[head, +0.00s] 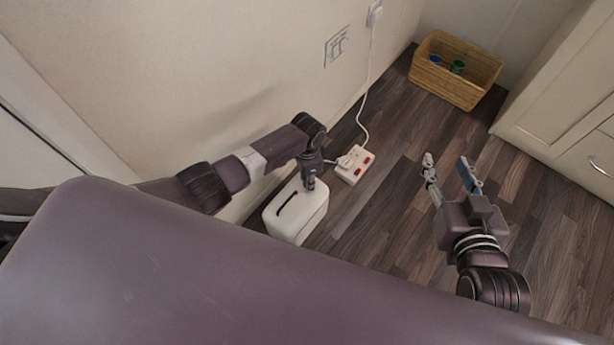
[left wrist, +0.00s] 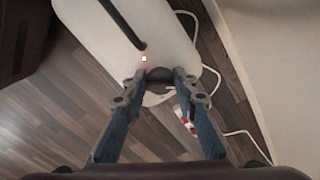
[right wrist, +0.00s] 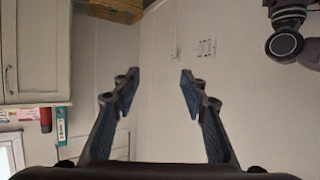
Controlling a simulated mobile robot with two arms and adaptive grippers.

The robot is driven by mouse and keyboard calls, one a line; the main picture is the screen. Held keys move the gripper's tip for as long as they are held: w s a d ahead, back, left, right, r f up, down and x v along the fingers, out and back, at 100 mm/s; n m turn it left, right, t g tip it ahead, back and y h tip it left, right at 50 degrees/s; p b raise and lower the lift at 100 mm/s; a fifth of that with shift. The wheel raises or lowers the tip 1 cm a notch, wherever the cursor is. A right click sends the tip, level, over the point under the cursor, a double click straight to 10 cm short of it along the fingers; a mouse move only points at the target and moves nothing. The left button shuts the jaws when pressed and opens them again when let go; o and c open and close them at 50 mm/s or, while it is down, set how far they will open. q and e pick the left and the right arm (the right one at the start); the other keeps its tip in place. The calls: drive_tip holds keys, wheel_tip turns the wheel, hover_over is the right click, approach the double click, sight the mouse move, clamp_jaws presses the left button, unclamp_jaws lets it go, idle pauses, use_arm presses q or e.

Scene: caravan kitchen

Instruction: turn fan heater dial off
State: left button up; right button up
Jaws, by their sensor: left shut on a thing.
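The white fan heater (head: 312,219) stands on the floor by the wall, with a dark slot in its top. It fills the upper middle of the left wrist view (left wrist: 90,45), where a small red light (left wrist: 144,58) glows on it. My left gripper (head: 309,183) is at the heater's top, and its fingertips (left wrist: 160,80) are shut on the dark round dial (left wrist: 160,73). The dial's marking cannot be read. My right gripper (head: 447,164) is open and empty, in the air right of the heater; its parted fingers also show in the right wrist view (right wrist: 160,82).
A white power strip (head: 355,177) with red switches lies beside the heater. A white cord (head: 366,108) runs from it to a wall socket (head: 375,13). A wicker basket (head: 450,88) stands at the back, and a cream cabinet (head: 545,100) at the right. Wood floor between is clear.

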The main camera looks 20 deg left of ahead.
use_arm(q)
drive_tip(key=n+p, duration=0.1)
drive_tip(key=n, duration=0.1)
drive_tip(key=shift+s+d+r+n+p, duration=0.1)
drive_tip(key=shift+d+n+p, duration=0.05)
drive_tip(key=shift+n+p, duration=0.25)
drive_tip(key=n+p, duration=0.1)
drive_tip(key=n, duration=0.2)
drive_tip(key=shift+n, duration=0.5)
use_arm(e)
drive_tip(key=s+d+f+g+h, duration=0.1)
drive_tip(key=s+d+f+g, duration=0.2)
drive_tip(key=s+f+g, duration=0.2)
drive_tip(key=s+d+f+g+h, duration=0.1)
drive_tip(key=s+d+f+g, duration=0.2)
drive_tip(key=s, duration=0.9)
drive_tip(key=shift+f+m+g+h, duration=0.3)
drive_tip(key=shift+f+g, duration=0.6)
drive_tip(key=shift+f, duration=1)
use_arm(q)
drive_tip(key=o, duration=1.1)
wheel_tip(320, 180, up, 12)
drive_tip(key=shift+f, duration=0.1)
